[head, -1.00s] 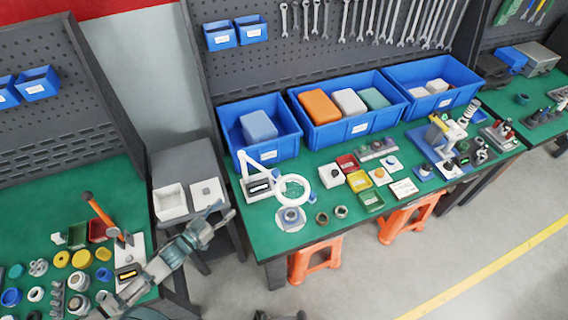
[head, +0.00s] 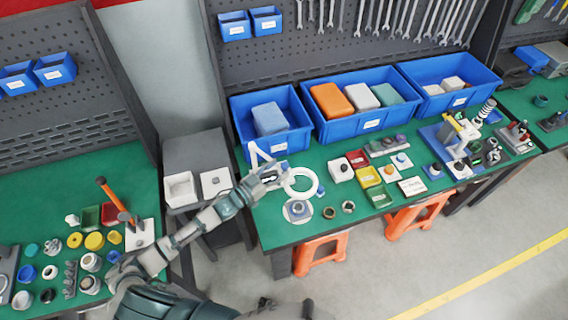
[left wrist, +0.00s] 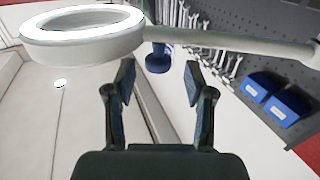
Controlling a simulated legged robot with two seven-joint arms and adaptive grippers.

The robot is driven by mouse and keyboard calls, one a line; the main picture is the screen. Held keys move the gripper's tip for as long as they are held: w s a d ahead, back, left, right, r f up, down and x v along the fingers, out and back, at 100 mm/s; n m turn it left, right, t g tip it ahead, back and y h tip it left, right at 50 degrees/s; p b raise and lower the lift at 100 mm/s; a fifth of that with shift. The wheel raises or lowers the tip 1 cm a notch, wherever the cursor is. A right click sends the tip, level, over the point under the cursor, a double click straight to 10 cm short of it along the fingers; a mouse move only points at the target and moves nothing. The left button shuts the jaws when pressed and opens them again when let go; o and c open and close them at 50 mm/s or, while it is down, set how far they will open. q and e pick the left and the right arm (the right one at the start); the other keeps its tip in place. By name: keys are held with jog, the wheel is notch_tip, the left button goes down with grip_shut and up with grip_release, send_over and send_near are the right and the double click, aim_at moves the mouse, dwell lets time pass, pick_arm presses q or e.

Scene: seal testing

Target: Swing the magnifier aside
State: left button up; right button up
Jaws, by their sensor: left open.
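The white ring magnifier (head: 301,182) stands on the green bench, its ring above a small part on a pale round base (head: 298,210). Its thin white arm (head: 257,154) rises at the left of the ring. My left gripper (head: 274,173) is beside the ring, on its left, and hides part of the magnifier's stand. In the left wrist view the ring (left wrist: 84,34) and its white arm cross the top of the picture, beyond the fingertips. The left gripper (left wrist: 158,82) is open there, with nothing between its fingers. My right gripper is not in view.
Blue bins (head: 271,146) line the back of the bench. Small trays and parts, including a yellow tray (head: 367,177), lie right of the magnifier. Two metal rings (head: 348,207) lie near the front edge. A grey side table (head: 193,152) stands left of the bench.

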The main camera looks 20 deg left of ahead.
aim_at(286, 164)
pick_arm(q)
jog(key=shift+x, duration=1.85)
jog(key=shift+s+d, duration=0.1)
jog(key=shift+c, duration=0.3)
jog(key=c, duration=0.4)
grip_shut()
